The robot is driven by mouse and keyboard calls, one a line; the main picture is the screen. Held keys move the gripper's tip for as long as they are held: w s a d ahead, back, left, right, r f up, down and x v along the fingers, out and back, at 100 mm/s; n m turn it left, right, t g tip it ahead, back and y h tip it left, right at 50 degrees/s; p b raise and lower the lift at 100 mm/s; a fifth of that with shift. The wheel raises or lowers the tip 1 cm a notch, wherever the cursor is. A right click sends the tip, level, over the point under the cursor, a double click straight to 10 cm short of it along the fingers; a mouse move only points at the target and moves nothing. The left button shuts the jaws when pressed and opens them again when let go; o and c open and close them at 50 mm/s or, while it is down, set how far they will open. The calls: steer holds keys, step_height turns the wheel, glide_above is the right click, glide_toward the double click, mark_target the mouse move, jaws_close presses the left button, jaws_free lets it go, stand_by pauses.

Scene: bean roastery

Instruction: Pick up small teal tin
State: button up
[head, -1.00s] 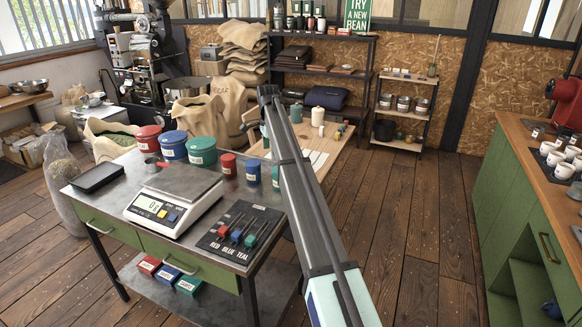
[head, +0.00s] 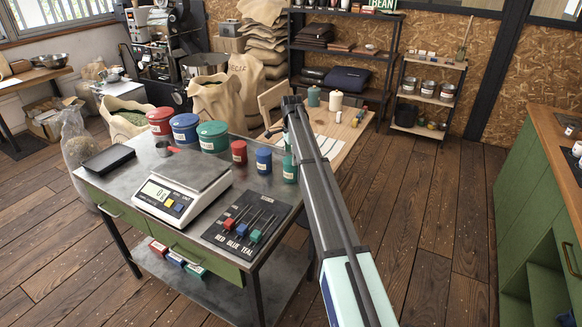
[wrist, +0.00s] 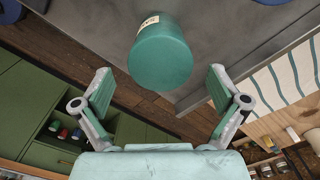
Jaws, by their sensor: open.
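The small teal tin (head: 290,172) stands at the right end of the metal table in the head view, next to the small blue tin (head: 263,160), and my arm partly covers it. In the wrist view the teal tin (wrist: 160,62) is large and centred, with a pale label near its top edge. My gripper (wrist: 159,88) is open, one finger on each side of the picture. The tin appears between and a little beyond the fingertips, with clear gaps on both sides and no visible contact.
The small red tin (head: 239,151), large teal tin (head: 213,138) and scale (head: 185,185) share the metal table (head: 150,228). A wooden table (head: 345,128) with a striped cloth stands behind. A green counter (head: 540,200) is at the right, with open floor between.

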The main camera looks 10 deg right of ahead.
mark_target(291, 170)
steer(key=shift+f+p, duration=1.5)
steer(key=shift+f, duration=2.1)
steer(key=c, duration=1.1)
